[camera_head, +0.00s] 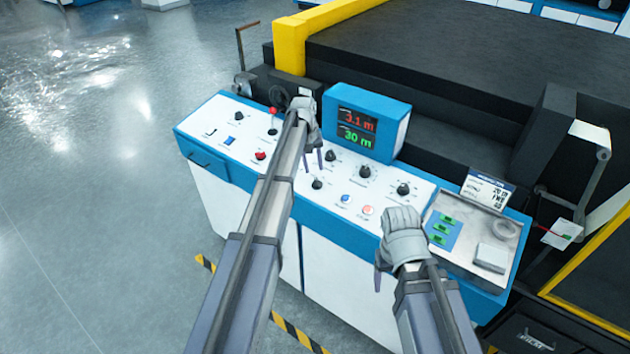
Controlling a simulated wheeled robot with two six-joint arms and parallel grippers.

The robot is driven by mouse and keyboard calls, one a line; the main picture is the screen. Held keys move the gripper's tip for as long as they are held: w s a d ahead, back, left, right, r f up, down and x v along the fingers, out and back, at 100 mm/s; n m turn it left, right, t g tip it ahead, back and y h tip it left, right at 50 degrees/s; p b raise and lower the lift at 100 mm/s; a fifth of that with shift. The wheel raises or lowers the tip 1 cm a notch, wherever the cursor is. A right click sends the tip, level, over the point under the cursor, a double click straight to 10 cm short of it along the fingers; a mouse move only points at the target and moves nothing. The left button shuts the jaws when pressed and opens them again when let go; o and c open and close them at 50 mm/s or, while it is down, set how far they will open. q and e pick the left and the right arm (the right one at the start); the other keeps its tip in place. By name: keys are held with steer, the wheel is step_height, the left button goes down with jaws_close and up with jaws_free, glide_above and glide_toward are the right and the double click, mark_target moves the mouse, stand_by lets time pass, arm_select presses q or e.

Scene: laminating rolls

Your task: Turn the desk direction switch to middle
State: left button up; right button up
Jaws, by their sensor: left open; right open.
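The desk (425,182) has a white sloping panel with blue edges and several black knobs. Their labels are too small to read, so I cannot tell which is the direction switch or its setting. Knobs show at the upper left (239,116), the middle (330,155), the right (403,188) and lower middle (317,184). My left gripper (313,160) is open and empty, fingers pointing down over the panel's middle, close to the middle and lower-middle knobs; contact cannot be told. My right gripper (380,275) is open at the desk's front edge, below the buttons; one finger is mostly hidden.
A blue display box (393,106) with red and green digits stands behind the knobs. A red-tipped lever (272,112) and a red knob (260,155) are left of my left gripper. A metal tray (460,250) is at right. The floor at left is clear.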

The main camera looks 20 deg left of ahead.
mark_target(316, 181)
arm_select(q)
steer(key=f+b, duration=0.3)
steer(key=f, duration=0.1)
steer(key=d+f+b, duration=0.1)
steer(key=f+b, duration=0.1)
steer(key=shift+w+f+b, duration=0.15)
steer(key=shift+f+b, duration=0.05)
steer(key=shift+b, duration=0.15)
jaws_close()
